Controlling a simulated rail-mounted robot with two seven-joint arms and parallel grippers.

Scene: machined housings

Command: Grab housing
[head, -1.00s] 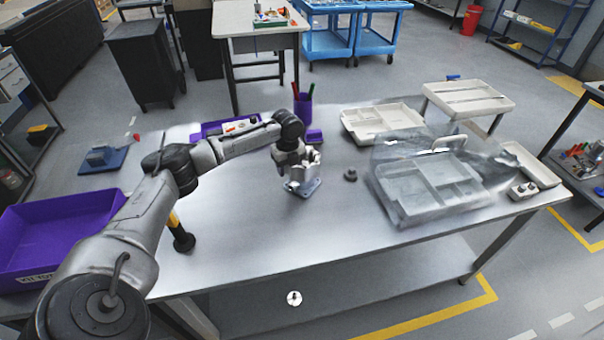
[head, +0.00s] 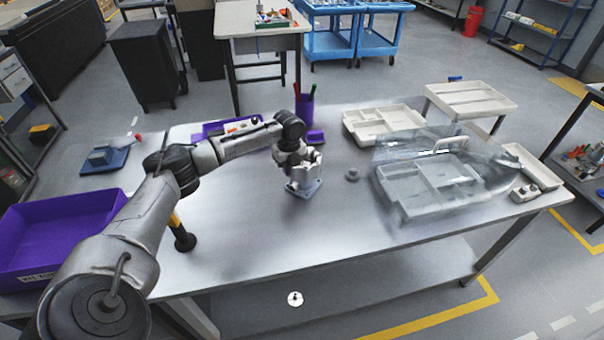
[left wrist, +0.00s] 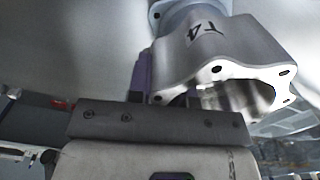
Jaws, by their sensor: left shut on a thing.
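The housing (head: 304,187) is a grey metal part with a bluish flanged base, at the middle of the metal table. My left gripper (head: 301,162) is above it and shut on it. In the left wrist view the housing (left wrist: 228,52) is large, with a wavy flange, bolt holes, a hollow opening and a dark marking. Part of a purple-grey finger (left wrist: 143,78) shows beside it. Whether the base touches the table is hard to tell. My right gripper is not in view.
A small round grey part (head: 351,175) lies to the right of the housing. Farther right are a divided tray (head: 405,208) under a blurred see-through shape, and another pale tray (head: 362,131). A purple pen cup (head: 304,106) stands behind. The front middle table is clear.

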